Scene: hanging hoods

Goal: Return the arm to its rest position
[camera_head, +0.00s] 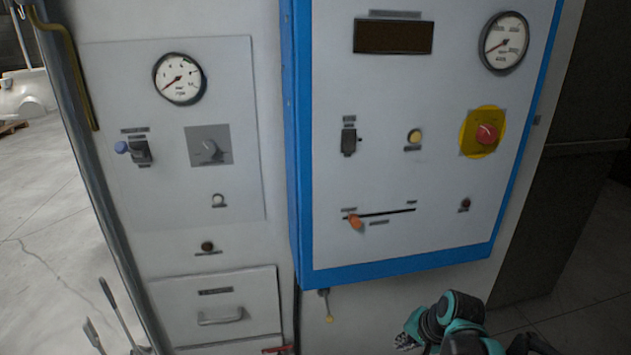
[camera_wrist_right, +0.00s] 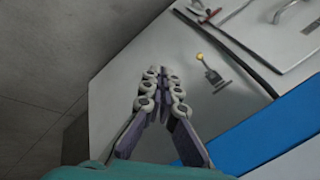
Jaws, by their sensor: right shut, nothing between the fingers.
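My right gripper (camera_head: 404,341) is low in the head view, below the blue-edged control panel (camera_head: 391,265) and apart from it. In the right wrist view its two fingers (camera_wrist_right: 160,74) meet at the tips, with nothing between them. My teal and black right wrist shows behind it at the lower edge of the head view. My left gripper does not show clearly in either view.
A small yellow-tipped lever (camera_head: 328,306) hangs under the panel, left of the gripper; it also shows in the wrist view (camera_wrist_right: 207,66). A drawer (camera_head: 217,292) with a handle is lower left. A dark cabinet (camera_head: 570,190) stands right. Floor is open at far left.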

